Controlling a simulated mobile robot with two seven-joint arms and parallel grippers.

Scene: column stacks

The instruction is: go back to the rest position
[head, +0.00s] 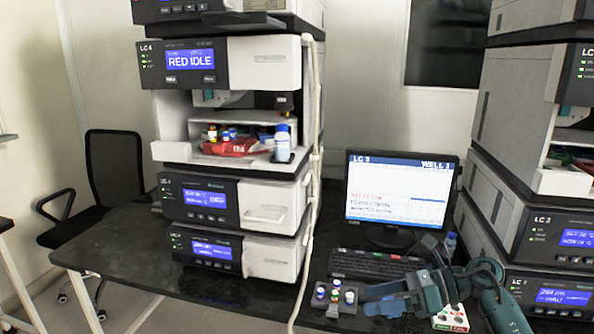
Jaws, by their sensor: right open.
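My right gripper (368,299) is at the lower right in the head view, over the dark table. Its two teal fingers point left and stand apart, with nothing seen between them. Its arm comes in from the right edge. A small grey rack (348,307) with several vials is just left of the fingertips; I cannot tell if they touch. A white block with red and green marks (452,319) is below my right wrist, partly hidden by it. My left gripper is not in view.
The LC 4 stack (265,62) has an open bay with a red tray (232,147), vials and a blue-capped bottle (282,146). A monitor (400,190) and keyboard (375,265) stand behind my gripper. The LC 3 stack (515,110) is at right. The table's front left (130,260) is clear.

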